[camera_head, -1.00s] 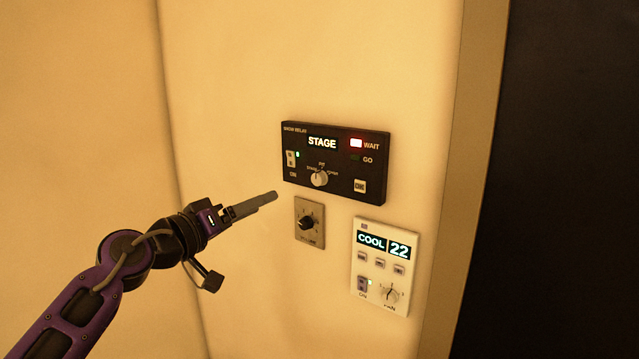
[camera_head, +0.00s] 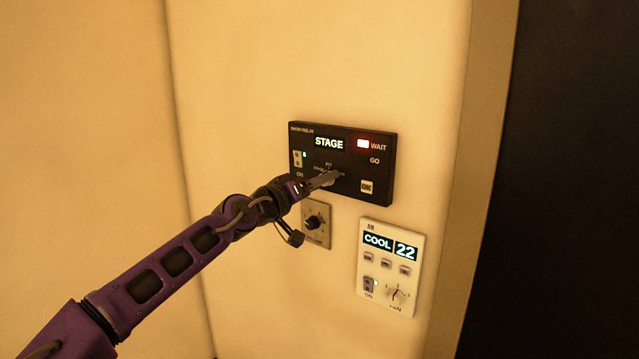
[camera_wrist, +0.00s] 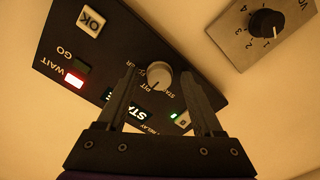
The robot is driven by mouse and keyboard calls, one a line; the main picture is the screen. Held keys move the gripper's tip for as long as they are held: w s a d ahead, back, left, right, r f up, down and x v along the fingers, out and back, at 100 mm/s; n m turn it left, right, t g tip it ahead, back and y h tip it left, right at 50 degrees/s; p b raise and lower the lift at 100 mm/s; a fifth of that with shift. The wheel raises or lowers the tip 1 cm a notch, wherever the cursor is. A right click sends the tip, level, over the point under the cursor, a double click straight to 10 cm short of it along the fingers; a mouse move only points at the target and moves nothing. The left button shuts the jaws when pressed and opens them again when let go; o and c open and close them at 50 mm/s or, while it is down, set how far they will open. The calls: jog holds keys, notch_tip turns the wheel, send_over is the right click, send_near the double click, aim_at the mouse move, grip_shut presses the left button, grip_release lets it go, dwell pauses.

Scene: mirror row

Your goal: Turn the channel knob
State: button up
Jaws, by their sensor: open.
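The channel knob is a pale round knob on the black panel (camera_head: 345,135); in the wrist view the knob (camera_wrist: 159,75) shows between my two fingers, near their tips. Printed labels, among them PIT, surround it. In the head view my fingers cover most of the knob. My gripper (camera_head: 340,174) is at the front of the panel, its fingers pointing at it. In the wrist view my gripper (camera_wrist: 158,70) is open, one finger on each side of the knob with gaps. I cannot tell how deep the fingertips reach around it. The panel display reads STAGE.
The panel has a lit red WAIT lamp (camera_head: 363,144), an OK button (camera_head: 367,187) and a switch (camera_head: 297,159). Below are a small plate with a black knob (camera_head: 312,223) and a white thermostat (camera_head: 388,268) reading COOL 22. A dark opening lies at the right.

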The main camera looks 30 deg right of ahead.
grip_shut()
dwell(0.4)
jog(key=shift+n, duration=0.4)
jog(key=n+p, duration=0.4)
jog(key=n, duration=0.7)
jog(key=shift+d+r, duration=0.1)
dwell(0.5)
grip_release()
